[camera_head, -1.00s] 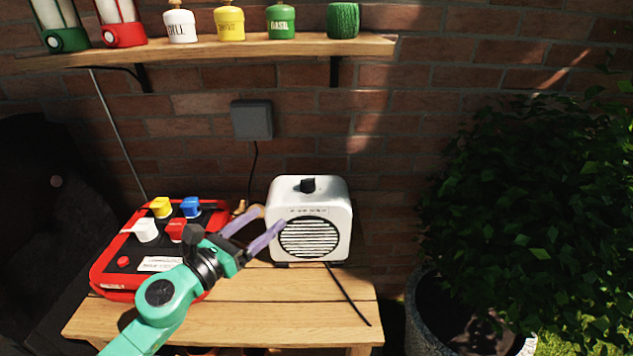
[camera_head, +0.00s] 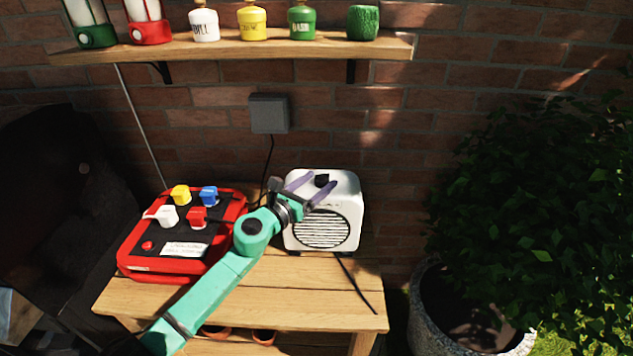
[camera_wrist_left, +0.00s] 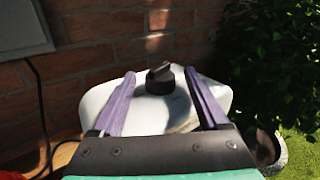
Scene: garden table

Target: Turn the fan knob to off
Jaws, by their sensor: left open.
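The white fan (camera_head: 345,215) stands on the wooden table, with a round grille on its front. Its black knob (camera_head: 322,180) is on the top face. In the left wrist view the knob (camera_wrist_left: 160,78) sits between and a little beyond my open fingers, and the white fan top (camera_wrist_left: 150,115) lies below them. My left gripper (camera_head: 318,184) is open at the top of the fan, its purple fingers on either side of the knob; I cannot tell whether either touches it. My right gripper is not in view.
A red box (camera_head: 130,262) with several coloured knobs is left of the fan. A grey wall box (camera_head: 269,114) and a shelf (camera_head: 230,50) with several pots are on the brick wall. A large potted plant (camera_head: 530,190) stands at right. The table front (camera_head: 300,305) is clear.

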